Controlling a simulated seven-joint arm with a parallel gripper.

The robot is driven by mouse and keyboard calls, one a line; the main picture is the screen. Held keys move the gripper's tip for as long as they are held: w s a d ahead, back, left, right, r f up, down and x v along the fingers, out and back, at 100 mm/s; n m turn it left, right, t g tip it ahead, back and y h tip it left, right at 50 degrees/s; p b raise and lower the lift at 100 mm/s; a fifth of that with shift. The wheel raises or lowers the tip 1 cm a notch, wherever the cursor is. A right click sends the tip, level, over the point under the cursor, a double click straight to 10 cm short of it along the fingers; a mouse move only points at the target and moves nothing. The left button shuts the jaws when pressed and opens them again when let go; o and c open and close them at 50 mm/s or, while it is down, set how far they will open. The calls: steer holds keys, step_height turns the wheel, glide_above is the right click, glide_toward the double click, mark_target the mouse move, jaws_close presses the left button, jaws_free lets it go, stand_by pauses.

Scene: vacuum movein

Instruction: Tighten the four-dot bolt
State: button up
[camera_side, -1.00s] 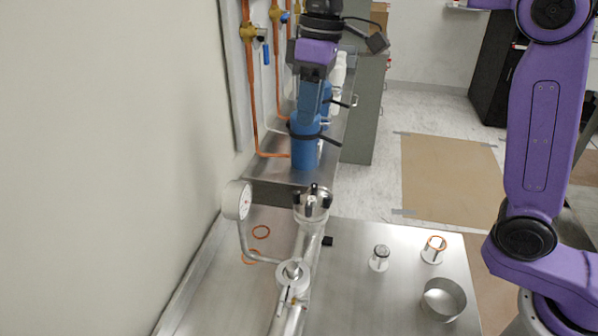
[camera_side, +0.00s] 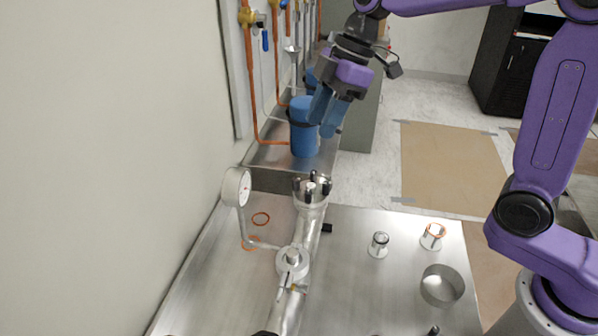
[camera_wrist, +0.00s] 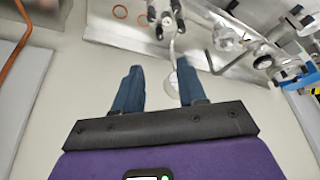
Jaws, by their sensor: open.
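A round metal flange (camera_side: 312,196) tops the steel pipe on the bench, with several dark bolts standing around its rim. The dots on the bolts are too small to read, so I cannot tell which is the four-dot bolt. The flange also shows at the top of the wrist view (camera_wrist: 166,14), beyond the fingertips. My gripper (camera_side: 321,120) is above and behind the flange in the side view, tilted, clear of the bolts. Its blue fingers are apart with nothing between them in the wrist view (camera_wrist: 158,72).
A pressure gauge (camera_side: 236,187) stands left of the pipe near the wall. Two small fittings (camera_side: 378,246) (camera_side: 432,236) and a metal cup (camera_side: 442,286) stand on the right. Orange rings lie at left.

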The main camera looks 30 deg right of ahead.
mark_target(297, 178)
steer(key=x, duration=1.2)
steer(key=shift+f, duration=0.2)
jaws_close()
